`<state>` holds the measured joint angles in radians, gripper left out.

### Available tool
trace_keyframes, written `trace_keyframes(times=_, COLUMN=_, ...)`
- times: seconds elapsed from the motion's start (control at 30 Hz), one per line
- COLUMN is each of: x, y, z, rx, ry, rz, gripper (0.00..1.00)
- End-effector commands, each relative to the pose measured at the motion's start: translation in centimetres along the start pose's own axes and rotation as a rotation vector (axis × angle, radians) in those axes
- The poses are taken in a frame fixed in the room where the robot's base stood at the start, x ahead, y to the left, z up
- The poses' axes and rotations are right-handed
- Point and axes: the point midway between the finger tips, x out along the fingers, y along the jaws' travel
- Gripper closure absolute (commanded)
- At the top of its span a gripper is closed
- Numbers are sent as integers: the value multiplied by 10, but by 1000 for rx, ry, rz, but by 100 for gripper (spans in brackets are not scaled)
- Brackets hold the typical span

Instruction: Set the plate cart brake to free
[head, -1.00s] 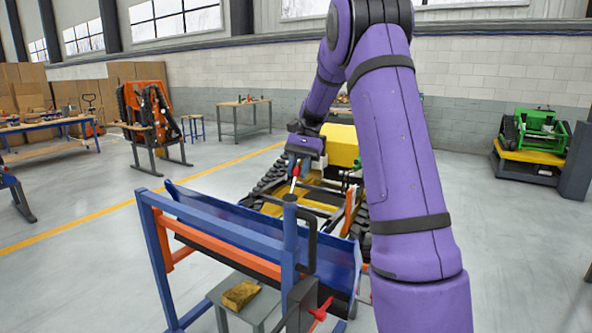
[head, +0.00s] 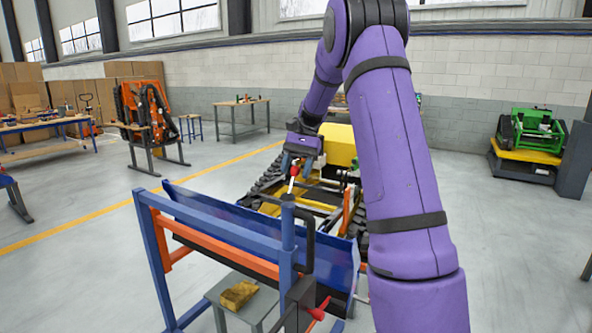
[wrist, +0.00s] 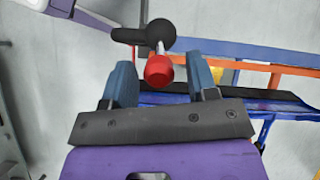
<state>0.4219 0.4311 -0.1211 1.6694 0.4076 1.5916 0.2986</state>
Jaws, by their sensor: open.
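The plate cart (head: 228,217) is a blue and orange frame with a tilted blue plate (head: 345,262). On top of its near post stands a lever with a red knob (head: 293,170), a pale stem and a dark pivot. I take this lever for the brake; no label is readable. In the wrist view the red knob (wrist: 159,71) lies between the two blue fingers, with a gap on each side. The stem runs to the black pivot (wrist: 155,35). My gripper (head: 296,166) is open around the knob, and it also fills the lower wrist view (wrist: 161,84).
A red clamp handle (head: 320,308) sits low on the post, beside a black bent bar (head: 309,240). A yellow tracked carrier (head: 338,140) stands behind the cart. A grey stool (head: 226,297) bearing a yellowish block is below. Open floor lies left and right.

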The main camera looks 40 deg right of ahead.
Motion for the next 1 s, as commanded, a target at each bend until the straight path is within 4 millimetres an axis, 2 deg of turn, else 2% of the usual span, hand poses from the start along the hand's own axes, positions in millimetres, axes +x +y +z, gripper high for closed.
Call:
trace_keyframes(times=0.17, x=-20, y=0, z=-1, rx=0, ry=2, rz=-1, gripper=47)
trace_keyframes(times=0.4, x=-66, y=0, z=-1, rx=1, ry=3, rz=-2, gripper=47)
trace_keyframes(times=0.6, x=-95, y=0, z=-1, rx=1, ry=2, rz=-2, gripper=47)
trace_keyframes(times=0.77, x=-105, y=0, z=0, rx=1, ry=1, rz=-1, gripper=47)
trace_keyframes(times=1.0, x=-106, y=0, z=0, rx=1, ry=1, rz=-1, gripper=47)
